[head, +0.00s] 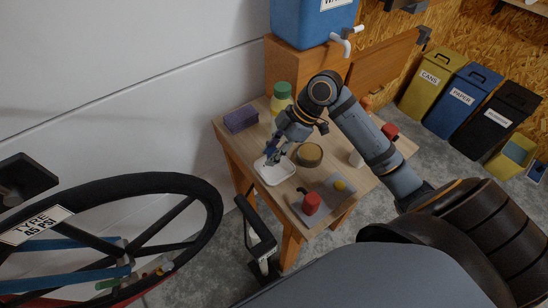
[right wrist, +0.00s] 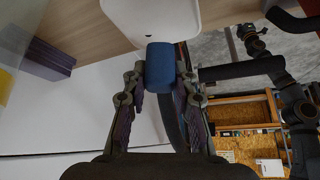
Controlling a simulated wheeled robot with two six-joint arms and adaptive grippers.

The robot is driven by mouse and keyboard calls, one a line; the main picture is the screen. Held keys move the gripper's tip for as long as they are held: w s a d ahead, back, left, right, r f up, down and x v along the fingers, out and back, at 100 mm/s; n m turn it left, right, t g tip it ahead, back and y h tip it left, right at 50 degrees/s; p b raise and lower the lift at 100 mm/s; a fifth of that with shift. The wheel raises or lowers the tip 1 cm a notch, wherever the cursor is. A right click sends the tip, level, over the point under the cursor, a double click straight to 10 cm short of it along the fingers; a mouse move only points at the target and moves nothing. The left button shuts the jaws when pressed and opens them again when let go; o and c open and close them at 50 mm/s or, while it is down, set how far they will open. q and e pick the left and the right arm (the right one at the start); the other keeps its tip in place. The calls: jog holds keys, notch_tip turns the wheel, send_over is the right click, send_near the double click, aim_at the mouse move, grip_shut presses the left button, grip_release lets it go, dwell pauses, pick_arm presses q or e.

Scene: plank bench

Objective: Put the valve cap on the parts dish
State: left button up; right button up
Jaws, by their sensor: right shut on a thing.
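The valve cap (right wrist: 160,68) is a small blue cylinder, gripped between the fingertips of my right gripper (right wrist: 158,85). The parts dish (head: 276,173) is a shallow white tray on the plank bench. In the head view my right gripper (head: 274,157) points down over the dish's back left part. The dish also shows in the right wrist view (right wrist: 125,15), just beyond the cap. I cannot tell whether the cap touches it. The fingers and wrist hide part of the dish in the head view. My left gripper is not in view.
On the bench (head: 262,140), a round tan tin (head: 309,155) stands right of the dish. A purple box (head: 241,119) and a green-capped bottle (head: 282,92) are behind. A grey mat (head: 325,201) holds a red object (head: 311,204). A bicycle wheel (head: 205,205) stands left.

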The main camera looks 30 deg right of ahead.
aim_at(274, 167)
jog(key=shift+w+d+f, duration=0.1)
jog(key=shift+d+f, duration=0.1)
jog(key=shift+f, duration=0.1)
notch_tip(274, 167, down, 3)
jog(key=shift+d+r+p, duration=0.15)
jog(key=shift+r+p, duration=0.05)
jog(key=shift+p, duration=0.15)
jog(key=shift+f, duration=0.35)
jog(key=shift+w+f, duration=0.1)
jog(key=shift+f, duration=0.15)
jog(key=o, duration=0.8)
